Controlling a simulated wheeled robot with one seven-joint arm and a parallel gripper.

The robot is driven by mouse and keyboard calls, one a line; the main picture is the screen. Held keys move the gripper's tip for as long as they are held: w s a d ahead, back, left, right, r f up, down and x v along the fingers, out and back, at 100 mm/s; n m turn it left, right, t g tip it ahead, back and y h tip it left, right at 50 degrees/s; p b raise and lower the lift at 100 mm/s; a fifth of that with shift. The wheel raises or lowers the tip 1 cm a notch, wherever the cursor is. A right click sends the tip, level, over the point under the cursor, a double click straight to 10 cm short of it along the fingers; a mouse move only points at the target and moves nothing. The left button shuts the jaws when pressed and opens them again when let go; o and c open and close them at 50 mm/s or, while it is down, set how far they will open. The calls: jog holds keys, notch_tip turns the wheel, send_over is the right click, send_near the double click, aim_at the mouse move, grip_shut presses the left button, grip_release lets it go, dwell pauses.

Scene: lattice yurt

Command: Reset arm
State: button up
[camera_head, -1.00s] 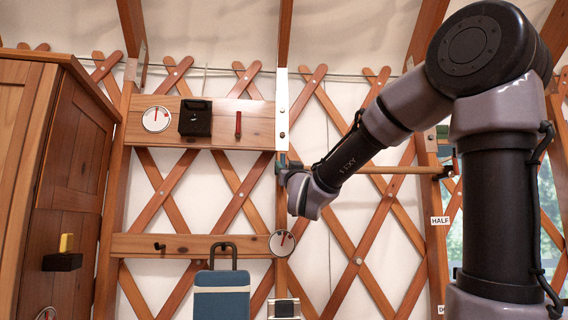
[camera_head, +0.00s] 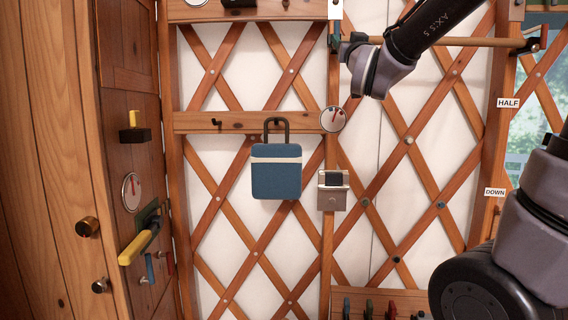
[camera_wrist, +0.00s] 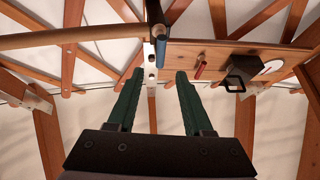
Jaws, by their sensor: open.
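My gripper (camera_wrist: 158,76) shows in the wrist view as two dark green fingers, spread apart with nothing between them. My wrist and forearm reach in from the upper right. In the wrist view the white strip (camera_wrist: 149,62) with holes stands beyond the fingers. I cannot tell whether the fingers touch anything.
A blue bag (camera_head: 276,178) hangs below a wooden rail (camera_head: 193,122). A wooden cabinet (camera_head: 60,170) with a yellow-handled lever (camera_head: 135,247) stands left. A black box (camera_wrist: 240,72) shows in the wrist view.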

jog(key=s+d+f+m+g+y, duration=0.1)
jog(key=s+d+f+g, duration=0.1)
jog(key=s+f+g, duration=0.6)
jog(key=s+d+f+m+g+y, duration=0.1)
jog(key=s+f+m+g, duration=0.1)
jog(key=s+f+g, duration=0.6)
jog(key=s+f, duration=0.4)
jog(key=f, duration=0.5)
jog(key=shift+d+m, duration=0.3)
jog(key=shift+d, duration=0.1)
